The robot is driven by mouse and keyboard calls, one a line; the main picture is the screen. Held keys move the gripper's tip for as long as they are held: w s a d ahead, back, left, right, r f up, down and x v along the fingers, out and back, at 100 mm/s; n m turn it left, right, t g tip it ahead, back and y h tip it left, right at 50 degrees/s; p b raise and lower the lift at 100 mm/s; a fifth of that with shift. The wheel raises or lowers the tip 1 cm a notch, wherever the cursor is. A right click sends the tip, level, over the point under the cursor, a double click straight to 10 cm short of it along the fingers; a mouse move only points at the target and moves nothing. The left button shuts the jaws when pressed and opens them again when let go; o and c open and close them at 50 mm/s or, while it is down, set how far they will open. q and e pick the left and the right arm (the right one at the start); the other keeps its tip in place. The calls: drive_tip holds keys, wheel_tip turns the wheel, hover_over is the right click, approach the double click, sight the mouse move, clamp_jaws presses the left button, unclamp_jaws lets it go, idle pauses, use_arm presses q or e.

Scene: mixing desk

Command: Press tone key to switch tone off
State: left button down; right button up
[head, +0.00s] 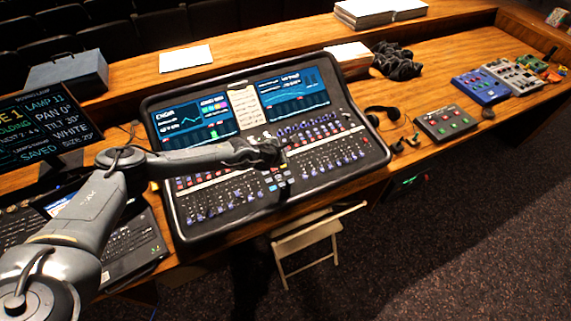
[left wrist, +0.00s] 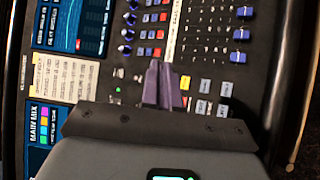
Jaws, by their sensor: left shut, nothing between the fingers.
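The mixing desk (head: 376,160) has two lit screens, rows of faders and small keys. My left gripper (head: 277,156) is shut and empty over the desk's middle section. In the left wrist view its closed fingers (left wrist: 161,68) point at the panel close to a cluster of small keys. A yellow key (left wrist: 185,82) lies just right of the fingertips, with pale keys (left wrist: 204,86) beyond it. I cannot read which key is the tone key, and the fingers and gripper body hide part of the panel. Contact with a key cannot be told. My right gripper is not in view.
A laptop (head: 130,240) and a text monitor (head: 42,115) stand left of the desk. Headphones (head: 382,114), a grey box with buttons (head: 445,122) and a blue pedal (head: 480,86) lie to the right. A folding chair (head: 305,238) stands below the front edge.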

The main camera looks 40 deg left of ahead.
use_arm(q)
drive_tip(key=shift+f, duration=0.1)
idle(0.3)
drive_tip(key=f+b, duration=0.6)
drive_tip(key=f, duration=0.1)
drive_tip(key=shift+w+a+f, duration=0.1)
drive_tip(key=shift+w+a, duration=0.1)
drive_tip(key=shift+a, duration=0.1)
drive_tip(key=shift+f+b, duration=0.6)
drive_tip(key=shift+f, duration=0.05)
drive_tip(key=shift+a, duration=0.1)
idle(0.6)
idle(0.7)
drive_tip(key=shift+f, duration=0.2)
